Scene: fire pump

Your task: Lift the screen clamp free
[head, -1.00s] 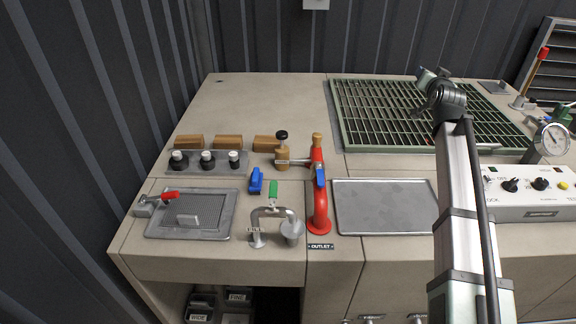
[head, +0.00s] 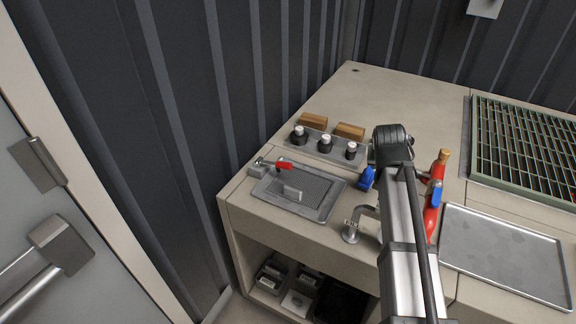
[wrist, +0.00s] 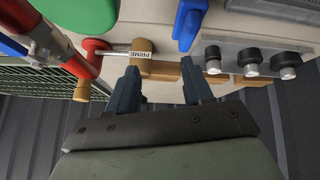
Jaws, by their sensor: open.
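The screen clamp, with its red lever (head: 284,166) and grey metal body (head: 262,169), sits at the far left corner of the grey mesh screen (head: 318,188). The red lever lies roughly level, pointing right. A small upright handle (head: 292,192) stands on the screen. In the head view my arm's end is to the right of the clamp, near the blue handle (head: 367,178), and my fingers are hidden there. In the wrist view my gripper (wrist: 161,88) is open, with nothing between its fingers. The clamp does not show in the wrist view.
Black knobs (wrist: 288,66) with white ends stand on a grey strip beyond the screen. A brass piece labelled PRIME (wrist: 141,55) is close to my left finger in the wrist view. The red outlet pipe (head: 432,215) stands right of my arm. A ribbed wall borders the left.

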